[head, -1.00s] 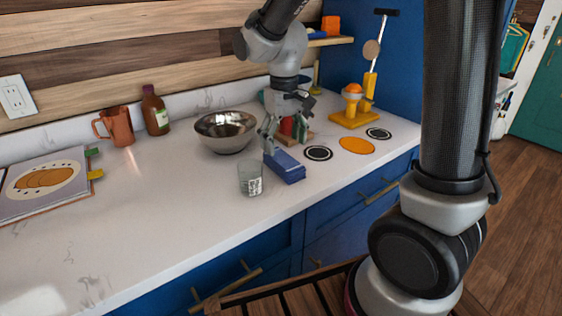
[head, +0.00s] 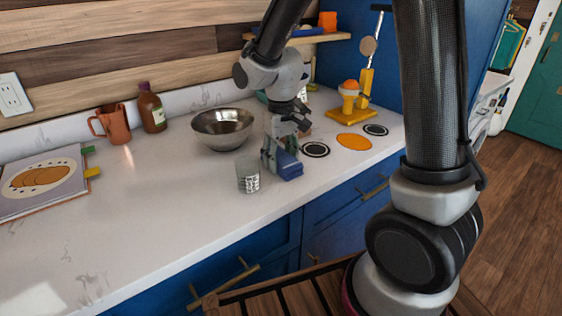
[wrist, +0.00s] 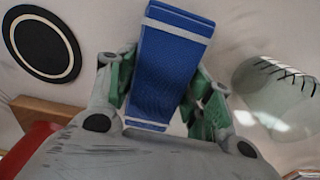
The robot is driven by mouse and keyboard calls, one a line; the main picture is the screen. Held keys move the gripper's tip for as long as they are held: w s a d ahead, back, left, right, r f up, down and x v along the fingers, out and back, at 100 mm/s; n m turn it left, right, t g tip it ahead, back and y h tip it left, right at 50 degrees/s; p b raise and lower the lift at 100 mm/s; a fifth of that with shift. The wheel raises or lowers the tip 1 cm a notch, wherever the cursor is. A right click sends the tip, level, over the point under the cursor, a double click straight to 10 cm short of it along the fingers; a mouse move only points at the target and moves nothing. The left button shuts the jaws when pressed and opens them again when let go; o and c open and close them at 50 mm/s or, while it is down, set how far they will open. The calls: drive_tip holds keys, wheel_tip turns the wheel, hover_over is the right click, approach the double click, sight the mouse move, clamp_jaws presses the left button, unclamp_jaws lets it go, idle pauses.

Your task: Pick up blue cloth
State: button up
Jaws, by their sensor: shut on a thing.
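The blue cloth (head: 290,170) is a folded, thick strip near the front edge of the white counter. In the wrist view the cloth (wrist: 172,62) shows pale stripes near both ends and runs between my fingers. My gripper (head: 280,153) points down over the counter and is shut on the cloth, with a green-padded finger on each side in the wrist view (wrist: 160,95). I cannot tell whether the cloth still touches the counter. The fingers hide part of it in the head view.
A clear glass (head: 248,175) stands close left of the cloth. A steel bowl (head: 222,128) is behind it. A black round coaster (head: 315,149) and an orange one (head: 354,142) lie to the right. A yellow stand (head: 350,113) is farther back. The left-centre counter is clear.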

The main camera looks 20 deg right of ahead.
sight(281, 156)
wheel_tip(281, 156, up, 10)
drive_tip(key=shift+r, duration=0.1)
drive_tip(key=o, duration=0.4)
drive_tip(key=c, duration=0.3)
